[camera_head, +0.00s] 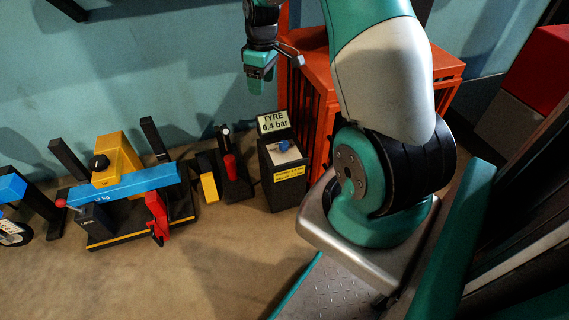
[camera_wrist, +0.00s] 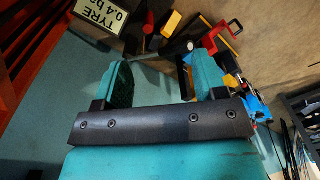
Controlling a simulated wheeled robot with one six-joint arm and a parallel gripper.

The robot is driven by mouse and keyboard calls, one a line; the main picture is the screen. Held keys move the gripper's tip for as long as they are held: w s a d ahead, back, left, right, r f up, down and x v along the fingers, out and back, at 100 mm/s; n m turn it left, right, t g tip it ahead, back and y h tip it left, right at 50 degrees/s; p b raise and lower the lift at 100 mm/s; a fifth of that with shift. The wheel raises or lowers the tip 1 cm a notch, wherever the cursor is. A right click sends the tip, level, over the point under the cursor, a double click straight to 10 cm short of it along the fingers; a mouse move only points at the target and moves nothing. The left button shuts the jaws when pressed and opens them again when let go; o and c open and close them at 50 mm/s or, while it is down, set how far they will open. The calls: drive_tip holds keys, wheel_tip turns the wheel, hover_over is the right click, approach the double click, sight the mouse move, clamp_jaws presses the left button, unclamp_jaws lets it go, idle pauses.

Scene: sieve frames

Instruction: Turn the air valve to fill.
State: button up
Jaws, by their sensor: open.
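The air valve shows in the head view as a small blue knob (camera_head: 284,146) on top of a black box (camera_head: 285,190) with a yellow label. A sign (camera_head: 273,123) behind it reads "TYRE 0.4 bar". The sign also shows, tilted and cut off, at the top left of the wrist view (camera_wrist: 101,14); I cannot make out the blue knob there. My gripper (camera_head: 258,88) hangs above and slightly left of the sign, apart from everything. In the wrist view its two teal fingers (camera_wrist: 163,80) stand apart with nothing between them.
An orange cabinet (camera_head: 318,85) stands right behind the valve box. A black stand with a red handle (camera_head: 231,168) and a yellow block (camera_head: 209,187) are to its left. Further left is a rig with a blue beam (camera_head: 125,184). The floor in front is clear.

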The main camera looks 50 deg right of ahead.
drive_tip(key=b, duration=0.3)
approach(285, 143)
drive_tip(key=f+b, duration=0.2)
drive_tip(key=f, duration=0.1)
drive_tip(key=f+b, duration=0.5)
drive_tip(key=f, duration=0.1)
drive_tip(key=shift+w+a+f, duration=0.15)
drive_tip(key=shift+a+f, duration=0.1)
drive_tip(key=shift+f, duration=0.05)
drive_tip(key=c, duration=0.9)
